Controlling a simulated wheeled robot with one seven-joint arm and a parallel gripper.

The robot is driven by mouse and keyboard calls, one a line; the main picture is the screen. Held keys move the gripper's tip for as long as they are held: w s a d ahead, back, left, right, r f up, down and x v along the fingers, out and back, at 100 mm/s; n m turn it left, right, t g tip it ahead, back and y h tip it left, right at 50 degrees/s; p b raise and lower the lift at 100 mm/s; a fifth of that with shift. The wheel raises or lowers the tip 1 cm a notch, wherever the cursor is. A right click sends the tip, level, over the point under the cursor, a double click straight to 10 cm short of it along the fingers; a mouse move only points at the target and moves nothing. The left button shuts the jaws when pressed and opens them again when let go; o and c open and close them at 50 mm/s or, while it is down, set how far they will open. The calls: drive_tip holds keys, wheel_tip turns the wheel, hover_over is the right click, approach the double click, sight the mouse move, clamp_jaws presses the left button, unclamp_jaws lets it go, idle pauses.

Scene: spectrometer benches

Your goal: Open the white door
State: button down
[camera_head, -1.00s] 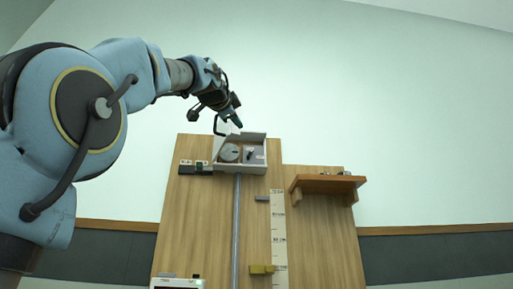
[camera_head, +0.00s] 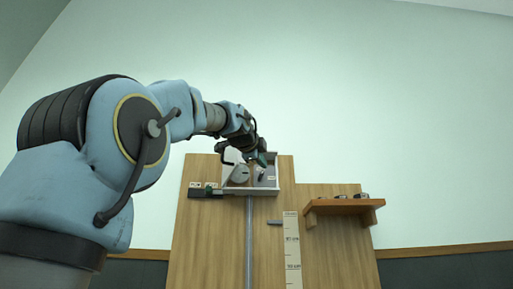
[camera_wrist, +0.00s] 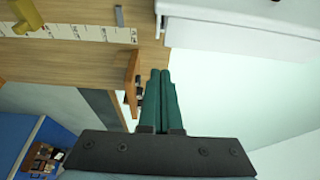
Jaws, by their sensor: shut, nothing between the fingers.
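A white box (camera_head: 249,190) is mounted at the top of a wooden panel. A round grey disc (camera_head: 240,173) and a small dark part (camera_head: 261,174) show at its face. A white panel edge shows at its upper left; I cannot tell how far the door is swung. My gripper (camera_head: 262,160) is at the box's upper edge, partly in front of it. In the wrist view its teal fingers (camera_wrist: 163,76) are together and empty. The white box (camera_wrist: 240,38) fills the upper right there, just beyond the fingertips. Contact cannot be told.
A wooden shelf (camera_head: 344,205) with small dark items juts out right of the box. A small dark unit (camera_head: 205,192) sits at the box's left. A vertical rail (camera_head: 249,240) and a marked scale strip (camera_head: 291,250) run below. The wall above is clear.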

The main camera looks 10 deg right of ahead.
drive_tip(key=a, duration=0.3)
drive_tip(key=shift+w+a+p, duration=0.2)
drive_tip(key=shift+a+p, duration=0.05)
drive_tip(key=shift+p, duration=0.15)
